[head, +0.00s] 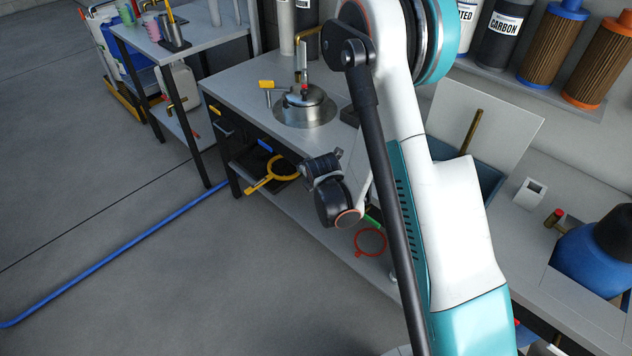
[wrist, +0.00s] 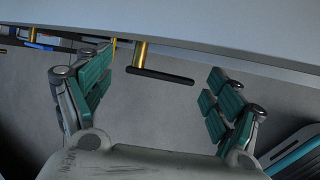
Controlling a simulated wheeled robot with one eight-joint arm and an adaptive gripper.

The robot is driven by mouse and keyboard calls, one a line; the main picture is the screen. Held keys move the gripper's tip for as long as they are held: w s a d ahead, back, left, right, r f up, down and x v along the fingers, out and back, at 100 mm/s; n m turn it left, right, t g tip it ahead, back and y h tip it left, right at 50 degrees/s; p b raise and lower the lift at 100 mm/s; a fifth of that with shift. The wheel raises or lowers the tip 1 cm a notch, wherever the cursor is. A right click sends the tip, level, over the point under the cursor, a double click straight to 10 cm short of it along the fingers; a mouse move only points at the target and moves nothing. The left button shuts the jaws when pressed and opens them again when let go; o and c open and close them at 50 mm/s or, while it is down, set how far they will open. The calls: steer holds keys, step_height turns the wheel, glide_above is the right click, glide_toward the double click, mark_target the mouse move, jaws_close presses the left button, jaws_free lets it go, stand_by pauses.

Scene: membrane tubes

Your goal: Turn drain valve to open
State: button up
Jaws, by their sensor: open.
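In the wrist view a black bar-shaped handle (wrist: 160,76) sits on a brass stem below the bench edge; it looks like the drain valve's handle. It lies roughly crosswise in the picture. My gripper (wrist: 160,68) is open, with teal-padded fingers spread wide to the left and right. The handle appears between and beyond the fingertips, with clear space on both sides and no visible contact. In the head view my wrist (head: 335,200) is at the front of the bench, and the handle and fingers cannot be made out there.
The grey bench (head: 235,82) carries a round steel vessel (head: 305,108) and a yellow-handled valve (head: 267,84). Its lower shelf holds a yellow ring tool (head: 280,175) and a red ring (head: 370,241). A blue hose (head: 120,264) crosses the floor. Open floor lies left.

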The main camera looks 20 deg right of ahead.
steer(key=v, duration=1.2)
stand_by(0.3)
